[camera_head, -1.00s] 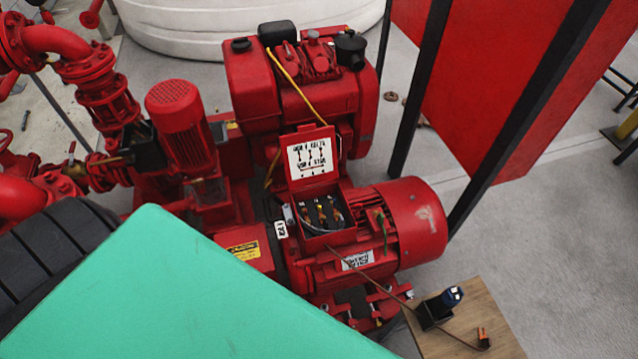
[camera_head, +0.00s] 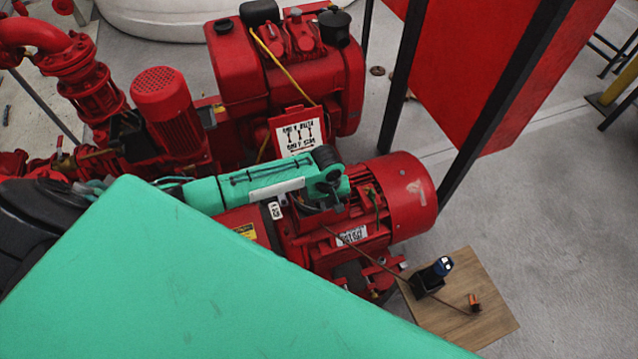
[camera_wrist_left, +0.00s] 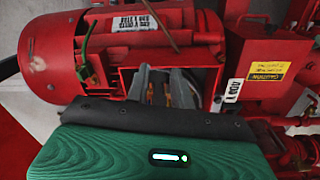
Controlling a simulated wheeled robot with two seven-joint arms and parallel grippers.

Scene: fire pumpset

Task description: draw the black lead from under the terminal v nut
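The red motor (camera_head: 410,195) has a terminal box whose raised lid (camera_head: 298,130) carries a wiring diagram. My left gripper (camera_head: 335,190) is over the box and hides most of it in the head view. In the left wrist view the open terminal box (camera_wrist_left: 212,78) shows, with the grey fingers of my left gripper (camera_wrist_left: 163,75) reaching into it. The fingers are apart, with brass-coloured terminal parts showing between and beside them. I cannot make out the black lead or the terminal V nut. My right gripper is not in view.
A wooden board (camera_head: 480,275) at lower right holds a black and blue device (camera_head: 432,276) and an orange clip (camera_head: 474,302). A brown cable runs across the motor to the board. A black post (camera_head: 510,90) and red panel stand behind.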

